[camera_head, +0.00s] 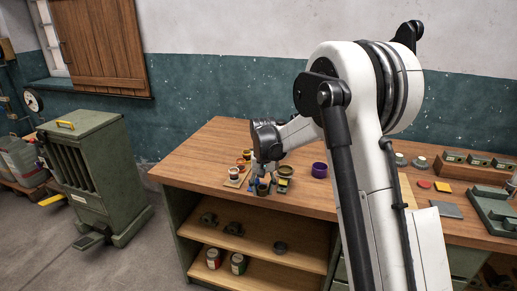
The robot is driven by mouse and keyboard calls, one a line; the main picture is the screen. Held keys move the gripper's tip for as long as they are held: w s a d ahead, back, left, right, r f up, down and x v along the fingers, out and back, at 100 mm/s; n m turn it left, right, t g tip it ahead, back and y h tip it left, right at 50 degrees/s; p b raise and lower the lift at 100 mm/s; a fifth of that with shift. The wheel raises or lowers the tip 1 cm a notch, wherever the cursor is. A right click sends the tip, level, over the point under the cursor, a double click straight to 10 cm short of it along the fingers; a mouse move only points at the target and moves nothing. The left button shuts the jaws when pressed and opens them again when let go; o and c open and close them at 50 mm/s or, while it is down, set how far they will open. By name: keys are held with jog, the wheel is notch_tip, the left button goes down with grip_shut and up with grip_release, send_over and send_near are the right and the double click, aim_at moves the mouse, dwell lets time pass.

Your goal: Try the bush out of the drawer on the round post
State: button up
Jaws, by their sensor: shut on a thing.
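My gripper (262,178) points down over the left part of the wooden bench, small and far off in the head view. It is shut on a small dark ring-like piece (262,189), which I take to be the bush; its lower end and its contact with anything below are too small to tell. Small coloured pieces stand close around it, including a light cup-like piece (234,174) to the left and a yellow-and-dark piece (284,171) to the right. I cannot pick out the round post among them. An open drawer is not visible; my arm hides part of the bench front.
A purple ring (319,170) stands right of the gripper on the bench (205,156). Low blocks (478,160) and a grey-green fixture (496,210) occupy the right end. Open shelves below hold tins (238,264) and dark parts. A green cabinet (92,175) stands left.

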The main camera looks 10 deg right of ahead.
jog(key=shift+m, duration=0.5)
jog(key=w+r+p, duration=0.1)
jog(key=w+r, duration=0.1)
jog(key=w+r+p, duration=0.2)
jog(key=w, duration=0.1)
jog(key=w+r+p, duration=0.2)
jog(key=w, duration=0.1)
jog(key=shift+r, duration=0.35)
jog(key=shift+f+b, duration=0.4)
jog(key=shift+f, duration=1.55)
jog(key=shift+f+b, duration=1.45)
jog(key=shift+f, duration=0.1)
jog(key=o, duration=1.4)
jog(key=shift+c, duration=0.2)
